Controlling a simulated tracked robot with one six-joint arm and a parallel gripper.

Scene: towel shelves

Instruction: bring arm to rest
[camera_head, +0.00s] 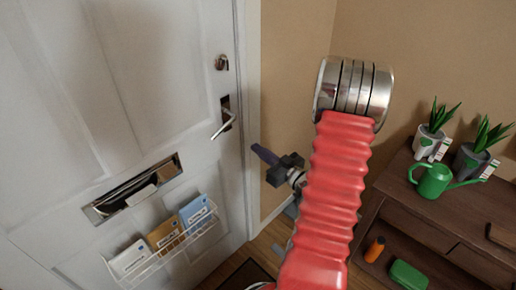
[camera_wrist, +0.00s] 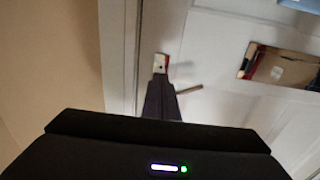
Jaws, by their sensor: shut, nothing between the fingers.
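My gripper (camera_head: 258,150) is dark, with its slim fingers shut and empty. In the head view it points left toward the white door (camera_head: 150,90), in front of the door frame. My red ribbed arm covers part of the view behind it. In the wrist view my gripper (camera_wrist: 160,82) shows its fingers together, with the metal door handle (camera_wrist: 190,90) just beside the tips. I cannot tell whether they touch the door.
The door has a lever handle (camera_head: 223,129), a lock (camera_head: 221,62), a mail slot (camera_head: 130,192) and a wire rack (camera_head: 180,245) of envelopes. At right a dark wooden shelf unit (camera_head: 440,228) holds potted plants (camera_head: 432,138) and a green watering can (camera_head: 434,180).

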